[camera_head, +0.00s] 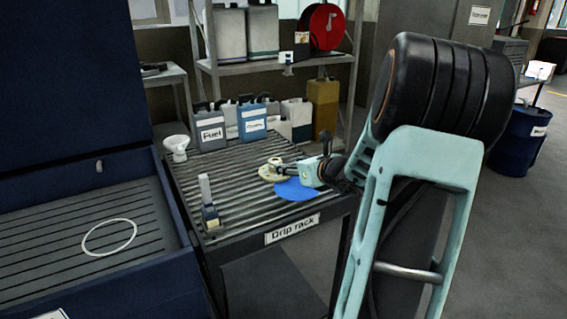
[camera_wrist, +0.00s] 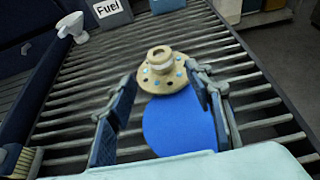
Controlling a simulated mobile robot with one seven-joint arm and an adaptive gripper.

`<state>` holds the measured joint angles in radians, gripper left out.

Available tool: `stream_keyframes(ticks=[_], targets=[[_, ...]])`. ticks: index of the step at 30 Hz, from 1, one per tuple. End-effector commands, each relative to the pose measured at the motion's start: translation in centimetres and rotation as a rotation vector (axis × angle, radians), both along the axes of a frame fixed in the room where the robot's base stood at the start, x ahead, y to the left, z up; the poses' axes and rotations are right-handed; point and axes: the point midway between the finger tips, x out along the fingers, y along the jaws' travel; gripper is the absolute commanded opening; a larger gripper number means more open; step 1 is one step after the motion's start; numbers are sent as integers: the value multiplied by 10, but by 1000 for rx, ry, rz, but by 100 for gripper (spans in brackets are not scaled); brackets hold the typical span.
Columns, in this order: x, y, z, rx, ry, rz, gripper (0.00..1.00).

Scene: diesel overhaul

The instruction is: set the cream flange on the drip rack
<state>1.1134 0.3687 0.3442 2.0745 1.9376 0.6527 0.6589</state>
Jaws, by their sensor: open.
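The cream flange (camera_head: 271,171) rests on the slats of the drip rack (camera_head: 227,215), next to a flat blue disc (camera_head: 294,190). In the wrist view the flange (camera_wrist: 163,72) stands with its hub upward, just beyond my fingertips, and the blue disc (camera_wrist: 180,125) lies between and below my fingers. My gripper (camera_wrist: 165,95) is open, one finger on each side, with nothing held between them. In the head view my gripper (camera_head: 290,173) is low over the rack at the flange's right side. I cannot tell whether a finger touches the flange.
A white funnel (camera_head: 177,147), a Fuel can (camera_head: 210,131) and a blue can (camera_head: 252,122) stand at the rack's back. A brush (camera_head: 208,203) stands at its front left. A blue washer tub (camera_head: 150,245) with a pale ring (camera_head: 109,237) adjoins on the left.

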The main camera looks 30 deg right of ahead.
Motion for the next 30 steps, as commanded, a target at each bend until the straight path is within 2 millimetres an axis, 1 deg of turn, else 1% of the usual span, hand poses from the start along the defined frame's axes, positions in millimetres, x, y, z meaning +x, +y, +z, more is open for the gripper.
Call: stream_keyframes(ticks=[1, 3, 9, 25, 28, 30], targets=[[-7, 0, 5, -2, 0, -1, 48], [-15, 0, 7, -1, 0, -1, 48], [-24, 2, 10, 1, 0, 0, 48], [-23, 2, 10, -4, 1, 4, 48], [-20, 8, 11, -50, 23, 38, 48], [-16, 16, 13, -126, 55, 91, 48]])
